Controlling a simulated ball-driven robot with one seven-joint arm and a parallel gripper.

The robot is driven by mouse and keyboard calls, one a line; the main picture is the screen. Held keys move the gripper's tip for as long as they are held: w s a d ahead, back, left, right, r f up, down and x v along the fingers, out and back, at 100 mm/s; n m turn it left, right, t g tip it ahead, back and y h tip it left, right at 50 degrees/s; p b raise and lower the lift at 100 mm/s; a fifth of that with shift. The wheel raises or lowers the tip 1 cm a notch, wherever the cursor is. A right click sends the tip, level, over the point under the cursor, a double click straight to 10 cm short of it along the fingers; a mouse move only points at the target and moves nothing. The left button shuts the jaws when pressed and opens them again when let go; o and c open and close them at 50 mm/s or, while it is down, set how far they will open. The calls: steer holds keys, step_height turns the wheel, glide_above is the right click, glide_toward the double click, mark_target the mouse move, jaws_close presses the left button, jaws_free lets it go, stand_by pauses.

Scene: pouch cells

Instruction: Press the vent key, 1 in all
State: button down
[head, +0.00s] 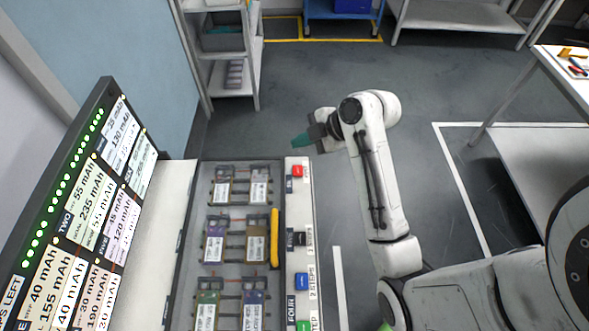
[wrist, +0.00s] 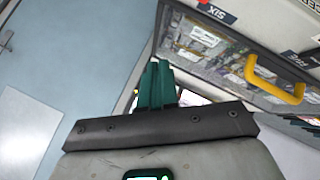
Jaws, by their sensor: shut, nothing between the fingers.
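A strip of coloured keys runs along the right edge of the cell bench: a red key (head: 297,171), a black key (head: 300,239), a blue key (head: 302,282) and a green key (head: 303,325) at the bottom edge. Their small lettering is too blurred to tell which is the vent key. My gripper (head: 301,141) is in the air beyond the far end of the strip, near the red key and apart from it. Its green fingers (wrist: 157,84) are together and empty in the wrist view.
Pouch cells in holders (head: 214,240) sit in the grey tray beside a yellow handle (head: 275,238). A tilted display (head: 75,205) with mAh figures stands at left. A shelf rack (head: 228,60) stands at the back; a table (head: 565,65) is at right.

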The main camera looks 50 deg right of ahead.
mark_target(301, 172)
steer(key=shift+f, duration=0.15)
step_height(301, 172, down, 9)
steer(key=b, duration=0.7)
steer(key=shift+r, duration=0.2)
steer(key=shift+f, duration=0.1)
stand_by(1.5)
steer(key=shift+f+b, duration=0.3)
steer(key=shift+f+b, duration=0.35)
steer(key=shift+f, duration=0.1)
stand_by(0.7)
steer(key=shift+r, duration=0.1)
steer(key=shift+r+p, duration=0.75)
steer(key=shift+r, duration=0.05)
steer(key=shift+r, duration=0.1)
